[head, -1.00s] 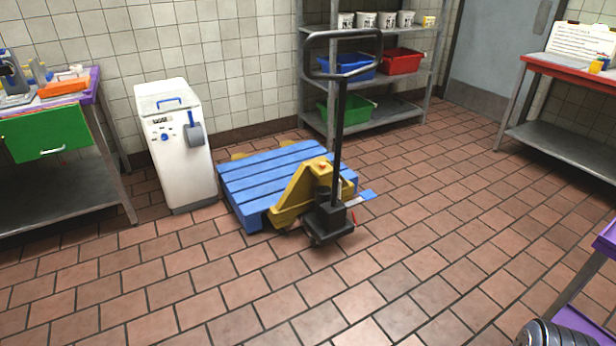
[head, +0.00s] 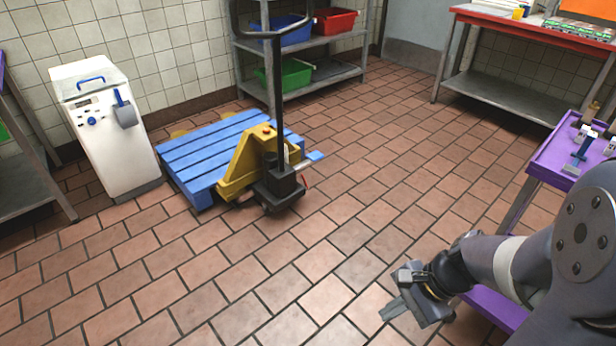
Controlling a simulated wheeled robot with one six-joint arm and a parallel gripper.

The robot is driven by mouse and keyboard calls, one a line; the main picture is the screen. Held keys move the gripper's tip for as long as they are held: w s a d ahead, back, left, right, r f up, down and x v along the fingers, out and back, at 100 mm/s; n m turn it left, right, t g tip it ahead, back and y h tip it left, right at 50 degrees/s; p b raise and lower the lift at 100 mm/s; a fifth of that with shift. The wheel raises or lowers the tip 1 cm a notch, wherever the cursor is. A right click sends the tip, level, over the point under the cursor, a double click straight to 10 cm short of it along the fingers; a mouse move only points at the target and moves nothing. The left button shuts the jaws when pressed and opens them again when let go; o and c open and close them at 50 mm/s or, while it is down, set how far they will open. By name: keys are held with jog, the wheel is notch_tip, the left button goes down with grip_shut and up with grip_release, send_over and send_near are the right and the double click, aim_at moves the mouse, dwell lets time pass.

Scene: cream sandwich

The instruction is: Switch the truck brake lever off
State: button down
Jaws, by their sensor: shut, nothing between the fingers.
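The yellow pallet truck (head: 243,170) stands on the tiled floor left of centre, its forks under a blue pallet (head: 190,150). Its black upright handle (head: 276,95) rises from a dark base (head: 280,190). A flat blue piece (head: 314,156) sticks out to the right of the truck, and a thin red piece (head: 304,179) shows beside the base. Both are small, and I cannot tell which is the brake lever or how it is set. My gripper (head: 392,309) is at the lower right, shut and empty, well apart from the truck.
A white machine (head: 104,135) stands left of the pallet. A metal shelf (head: 325,80) with coloured bins is behind the truck. A purple table (head: 553,160) and a red-edged table (head: 520,25) are at the right. The floor in front of the truck is clear.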

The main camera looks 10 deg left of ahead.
jog(key=w+f+m+t+y+b, duration=0.25)
jog(key=w+f+m, duration=0.25)
jog(key=f+m, duration=0.55)
jog(key=w+f+m+t+y+b, duration=0.25)
jog(key=w+f+m, duration=0.35)
jog(key=f+m, duration=0.45)
jog(key=d+f+m+t+h+b, duration=0.1)
jog(key=d+f+m+t, duration=0.1)
jog(key=f+m, duration=0.4)
jog(key=s+d+f+m+t+h+b, duration=0.1)
jog(key=f+m, duration=0.6)
jog(key=f, duration=1)
jog(key=shift+s+d+m+t+h+b, duration=0.3)
jog(key=shift+d+t+b, duration=0.3)
jog(key=shift+t+b, duration=0.2)
